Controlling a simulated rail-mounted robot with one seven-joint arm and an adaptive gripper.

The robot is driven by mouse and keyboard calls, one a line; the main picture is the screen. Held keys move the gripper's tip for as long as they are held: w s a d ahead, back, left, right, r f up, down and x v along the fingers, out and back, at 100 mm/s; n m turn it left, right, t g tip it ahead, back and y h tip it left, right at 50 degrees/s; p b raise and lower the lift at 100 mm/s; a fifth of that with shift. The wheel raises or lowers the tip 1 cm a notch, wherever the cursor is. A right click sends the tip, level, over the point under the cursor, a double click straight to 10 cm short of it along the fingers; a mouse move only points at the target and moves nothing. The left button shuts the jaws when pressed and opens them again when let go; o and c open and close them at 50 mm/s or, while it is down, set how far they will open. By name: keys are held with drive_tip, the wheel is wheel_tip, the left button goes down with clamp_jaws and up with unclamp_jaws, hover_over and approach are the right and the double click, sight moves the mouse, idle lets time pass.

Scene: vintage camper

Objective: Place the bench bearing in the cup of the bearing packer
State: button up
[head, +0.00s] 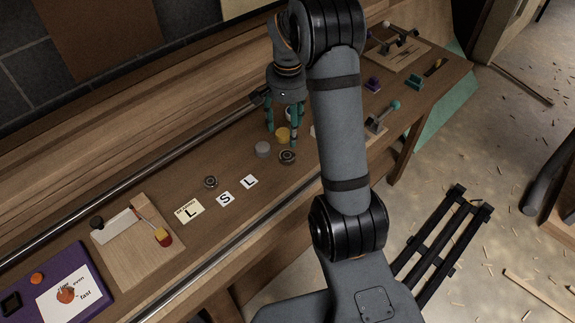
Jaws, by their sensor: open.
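My gripper (283,127) points down over the middle of the workbench, its teal fingers apart around or above a small yellow round piece (283,136); I cannot tell whether they touch it. A ring-shaped metal piece that looks like a bearing (211,182) lies on the bench to the left, apart from my gripper. A similar dark round piece with a bright centre (287,157) sits just in front of my gripper. A grey round piece (263,149) is beside it. I cannot tell for sure which thing is the bearing packer, and no cup shows clearly.
Cards with letters (190,211) lie in front of the left bearing. A wooden board (137,240) and a purple mat (103,287) are farther left. A lever device with a teal knob (380,118) stands right of my arm. A metal rail (150,175) runs along the bench's back.

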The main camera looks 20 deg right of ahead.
drive_tip(key=m, duration=0.4)
hover_over(287, 155)
drive_tip(key=f, duration=0.4)
drive_tip(key=shift+d+f, duration=0.25)
drive_tip(key=shift+f+p, duration=0.45)
drive_tip(key=shift+f, duration=0.15)
drive_tip(key=f, duration=0.2)
drive_tip(key=f+p, duration=0.1)
drive_tip(key=f, duration=0.2)
drive_tip(key=shift+a+p, duration=0.2)
drive_tip(key=shift+p, duration=0.1)
drive_tip(key=shift+r, duration=0.1)
drive_tip(key=shift+c, duration=0.3)
drive_tip(key=c, duration=1.5)
clamp_jaws()
